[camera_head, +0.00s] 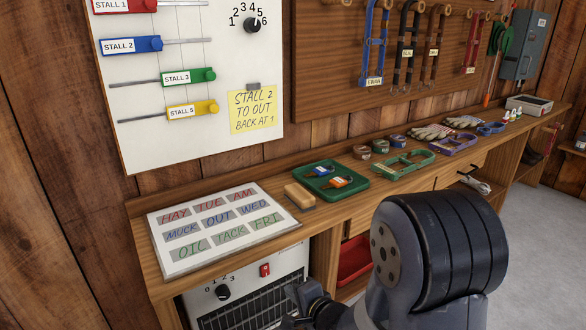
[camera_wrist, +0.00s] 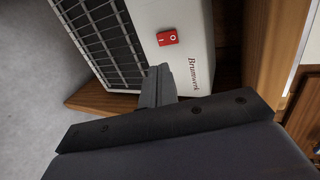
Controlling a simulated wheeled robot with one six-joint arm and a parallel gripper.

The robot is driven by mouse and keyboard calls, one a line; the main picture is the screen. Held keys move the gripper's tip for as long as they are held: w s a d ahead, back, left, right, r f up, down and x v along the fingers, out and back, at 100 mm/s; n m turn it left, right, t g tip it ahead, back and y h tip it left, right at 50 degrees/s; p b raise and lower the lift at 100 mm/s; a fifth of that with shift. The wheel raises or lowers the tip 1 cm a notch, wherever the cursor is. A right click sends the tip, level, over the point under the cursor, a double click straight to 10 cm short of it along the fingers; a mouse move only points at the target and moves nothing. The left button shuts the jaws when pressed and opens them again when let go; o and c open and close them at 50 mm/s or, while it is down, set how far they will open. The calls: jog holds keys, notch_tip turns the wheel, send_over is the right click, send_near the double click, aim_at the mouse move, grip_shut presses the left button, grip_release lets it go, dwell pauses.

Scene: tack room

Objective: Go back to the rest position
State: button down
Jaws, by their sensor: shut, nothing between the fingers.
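My gripper (camera_wrist: 159,72) shows in the wrist view with its two fingers together and nothing between them. The fingertips point at the white heater (camera_wrist: 205,85), close to its front beside the red rocker switch (camera_wrist: 167,38). I cannot tell whether they touch it. In the head view my arm reaches in from the lower right, and the gripper end, low in the picture, partly covers the heater (camera_head: 292,262). The fingers are hard to make out there. The heater's black dial (camera_head: 222,292) and red switch (camera_head: 265,270) are visible.
A long wooden bench (camera_head: 335,205) runs along the wall above the heater, holding a word board (camera_head: 165,262), a green tray (camera_head: 357,190) and tack. A white panel (camera_head: 150,90) with coloured sliders hangs above. A red bin (camera_head: 353,258) sits below. Grey floor (camera_head: 545,225) is clear at right.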

jog(key=shift+x, duration=0.95)
jog(key=shift+d+r, duration=0.1)
jog(key=shift+r, duration=0.05)
